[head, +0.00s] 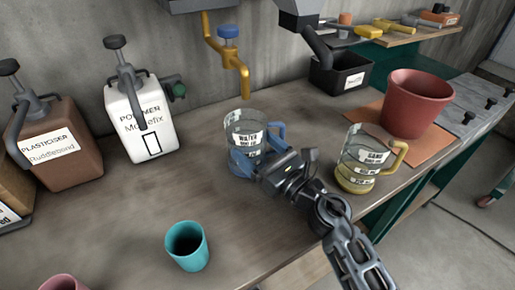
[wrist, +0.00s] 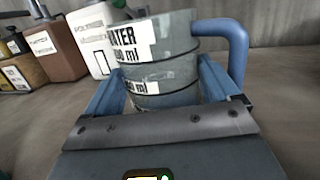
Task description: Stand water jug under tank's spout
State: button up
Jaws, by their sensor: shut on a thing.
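The water jug (head: 247,128) is clear with white labels and a blue handle. It stands upright, on or just above the bench, below the yellow spout (head: 243,82) of the tank (head: 203,5). From the head view I cannot tell whether it is exactly under the outlet. My gripper (head: 250,160) is shut around the jug's lower body, a blue finger on each side. In the wrist view the jug (wrist: 165,60) sits between the fingers, its handle to the right. The jug's base is hidden by my gripper. The tank is mostly cut off at the top.
A sand jug (head: 355,176) with a yellow handle stands right of my gripper. A red pot (head: 415,105) is behind it. White polymer (head: 150,140) and brown plasticiser (head: 62,150) containers stand left. A teal cup (head: 187,246) is in front; bench between is clear.

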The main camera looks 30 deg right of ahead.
jog(key=o, duration=0.8)
jog(key=shift+o, duration=0.2)
jog(key=shift+r+p, duration=0.25)
jog(key=shift+p, duration=0.1)
jog(key=b+v, duration=0.3)
jog(key=v, duration=0.7)
jog(key=shift+s+d+f+b, duration=0.1)
jog(key=shift+s+f+b, duration=0.15)
jog(key=shift+s+b, duration=0.1)
jog(key=shift+s+d, duration=0.15)
jog(key=shift+s, duration=0.5)
